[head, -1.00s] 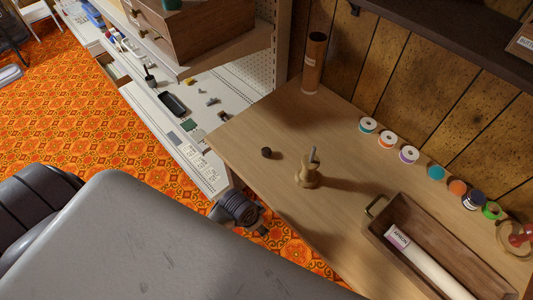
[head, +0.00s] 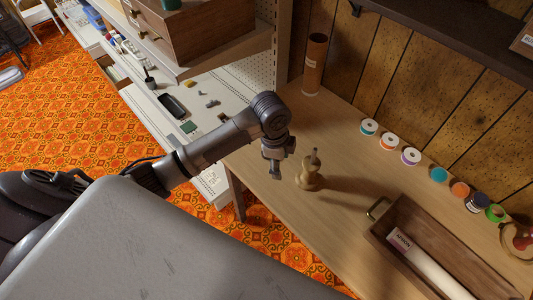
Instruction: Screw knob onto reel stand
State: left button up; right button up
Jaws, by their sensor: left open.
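The reel stand (head: 309,179) is a turned, light wooden base with a grey upright post. It stands upright on the wooden table. My left gripper (head: 275,172) is open, pointing down over the table just left of the reel stand and apart from it. The small dark knob is not visible now; my left gripper and wrist cover the spot where it lay. I cannot tell whether the fingers are around it or above it. My right gripper is not in view.
Several thread spools (head: 410,156) line the table's wall side. A wooden box (head: 393,259) holding a pale roll (head: 428,263) lies right of the stand. A brown cylinder (head: 314,65) stands at the back corner. The tabletop around the stand is fairly clear.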

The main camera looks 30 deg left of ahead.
pick_arm(q)
jog(key=w+a+r+m+g+y, duration=0.1)
jog(key=w+a+r+m, duration=0.2)
jog(key=w+a+r, duration=0.2)
notch_tip(320, 180, up, 3)
jog(key=shift+w+a+f, duration=0.15)
jog(key=shift+w+a, duration=0.15)
jog(key=shift+a, duration=0.45)
jog(key=shift+f, duration=0.1)
notch_tip(320, 180, down, 8)
jog(key=shift+f, duration=0.2)
jog(key=f, duration=0.1)
jog(key=f+p, duration=0.1)
jog(key=f, duration=0.3)
jog(key=shift+a+f, duration=0.1)
jog(key=shift+a, duration=0.15)
